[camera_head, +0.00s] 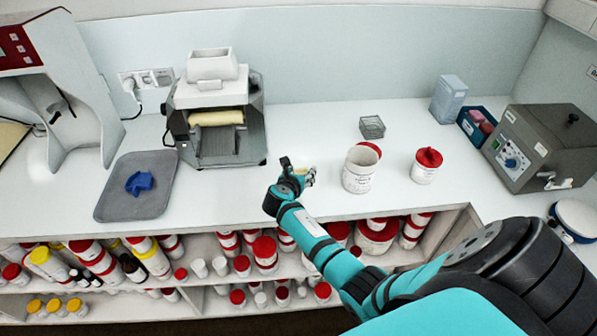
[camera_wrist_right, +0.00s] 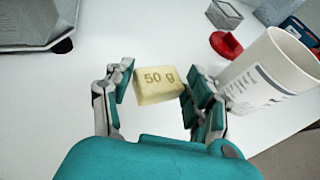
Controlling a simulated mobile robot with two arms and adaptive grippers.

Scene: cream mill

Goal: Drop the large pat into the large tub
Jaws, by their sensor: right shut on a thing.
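A pale yellow pat (camera_wrist_right: 159,83) marked "50 g" is between the fingers of my right gripper (camera_wrist_right: 155,88) in the wrist view. The gripper is shut on it. In the head view my right gripper (camera_head: 305,174) is over the counter, left of the large tub, and the pat is mostly hidden by the fingers. The large tub (camera_head: 357,174) is white with a printed label and stands upright and open; it also shows at the right in the wrist view (camera_wrist_right: 267,78). A red lid (camera_wrist_right: 226,45) lies beside it. My left gripper is not in view.
A smaller tub (camera_head: 424,173) with a red lid stands right of the large one. A wire basket (camera_head: 372,127) is behind. The mill (camera_head: 217,135) and a grey tray (camera_head: 115,207) with a blue cloth (camera_head: 139,183) are at left. Shelves of jars lie below the counter edge.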

